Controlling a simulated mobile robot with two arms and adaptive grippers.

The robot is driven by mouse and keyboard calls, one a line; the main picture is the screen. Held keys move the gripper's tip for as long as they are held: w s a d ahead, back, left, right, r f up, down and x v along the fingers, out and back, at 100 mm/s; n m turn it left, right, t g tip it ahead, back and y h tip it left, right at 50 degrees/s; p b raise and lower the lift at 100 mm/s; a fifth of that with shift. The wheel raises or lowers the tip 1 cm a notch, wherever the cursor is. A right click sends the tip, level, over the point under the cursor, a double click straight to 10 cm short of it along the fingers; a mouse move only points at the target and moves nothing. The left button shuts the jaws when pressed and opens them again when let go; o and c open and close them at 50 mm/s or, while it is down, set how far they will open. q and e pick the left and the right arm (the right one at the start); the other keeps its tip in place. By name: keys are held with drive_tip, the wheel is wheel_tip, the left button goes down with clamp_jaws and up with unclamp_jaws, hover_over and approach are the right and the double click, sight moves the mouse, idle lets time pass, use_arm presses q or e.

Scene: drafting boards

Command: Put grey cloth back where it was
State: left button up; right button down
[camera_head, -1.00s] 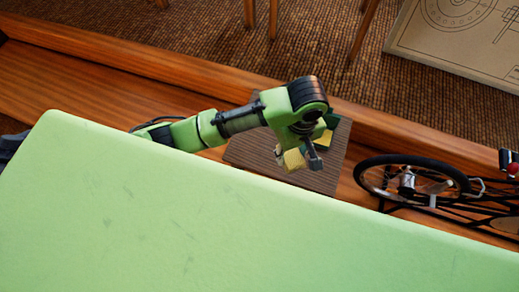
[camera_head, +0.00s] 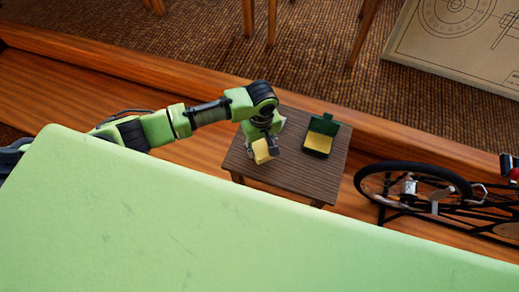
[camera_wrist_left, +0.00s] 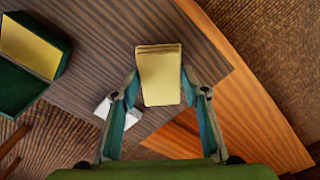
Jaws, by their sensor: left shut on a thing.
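My left gripper (camera_head: 262,152) hangs over the small wooden table and is shut on a yellow block (camera_head: 262,150). In the left wrist view, this block (camera_wrist_left: 159,77) sits upright between the two fingertips (camera_wrist_left: 160,82), with layered lines along its top. A small pale grey-white thing (camera_wrist_left: 122,112) lies by the table's corner, partly behind the left-hand finger. It may be the grey cloth, but I cannot tell. The wooden table (camera_head: 313,182) shows bare boards in front of the gripper. My right gripper is not in view.
An open dark green box with a yellow inside (camera_head: 319,136) stands on the table's right side. A bicycle (camera_head: 415,183) stands to the right. A big light green surface (camera_head: 220,235) fills the foreground. A drawn board (camera_head: 463,45) lies at top right.

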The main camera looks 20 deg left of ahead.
sight(259, 148)
use_arm(q)
drive_tip(key=shift+w+a+f, duration=0.1)
drive_tip(key=shift+a+f, duration=0.1)
drive_tip(key=shift+f, duration=1.55)
drive_tip(key=o, duration=1)
drive_tip(key=shift+f, duration=0.15)
wheel_tip(259, 148, up, 12)
drive_tip(key=shift+r+p, duration=0.2)
drive_tip(key=shift+p, duration=0.3)
